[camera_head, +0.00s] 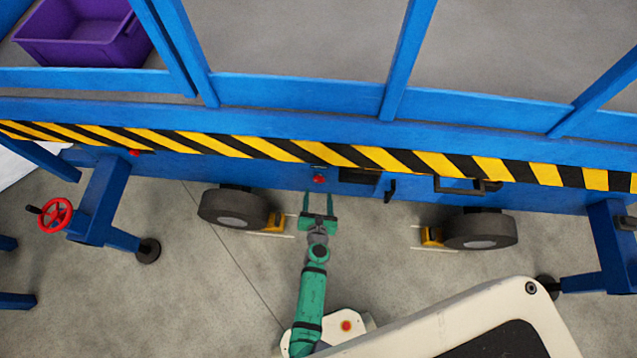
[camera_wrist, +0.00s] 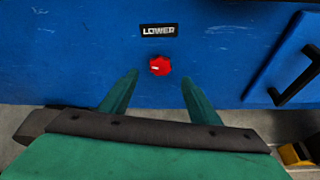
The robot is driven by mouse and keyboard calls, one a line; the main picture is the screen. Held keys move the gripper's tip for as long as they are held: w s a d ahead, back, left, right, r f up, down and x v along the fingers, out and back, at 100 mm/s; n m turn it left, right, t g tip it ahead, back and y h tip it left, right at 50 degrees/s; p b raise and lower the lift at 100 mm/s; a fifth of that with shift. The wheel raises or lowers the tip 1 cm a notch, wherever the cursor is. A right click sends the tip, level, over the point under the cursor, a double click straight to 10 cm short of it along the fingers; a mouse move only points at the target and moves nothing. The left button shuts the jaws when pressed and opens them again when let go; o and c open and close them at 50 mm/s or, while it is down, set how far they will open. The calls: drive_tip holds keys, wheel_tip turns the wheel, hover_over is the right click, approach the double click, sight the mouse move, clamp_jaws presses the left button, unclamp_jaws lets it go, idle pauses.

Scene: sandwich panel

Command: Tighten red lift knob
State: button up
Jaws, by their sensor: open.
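A red knob (camera_head: 319,179) sits on the blue side beam of the lift, below the striped edge. The wrist view shows this red knob (camera_wrist: 160,65) just under a black label (camera_wrist: 172,30) reading LOWER. My green gripper (camera_head: 318,199) is open in front of the knob. In the wrist view, my gripper (camera_wrist: 160,80) has one finger to the left and one to the right of the knob, with a wide gap on each side. Nothing is between the fingers that touches them. Whether the fingertips reach the panel is hard to tell.
Dark wheels stand at left (camera_head: 234,208) and right (camera_head: 480,231), each with a yellow chock. A black handle (camera_wrist: 297,80) is right of the knob. A red handwheel (camera_head: 55,215) is at far left. A purple crate (camera_head: 85,30) lies behind the frame.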

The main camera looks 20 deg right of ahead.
sight(318, 181)
drive_tip(key=shift+x, duration=3.7)
drive_tip(key=shift+d, duration=0.1)
drive_tip(key=c, duration=1)
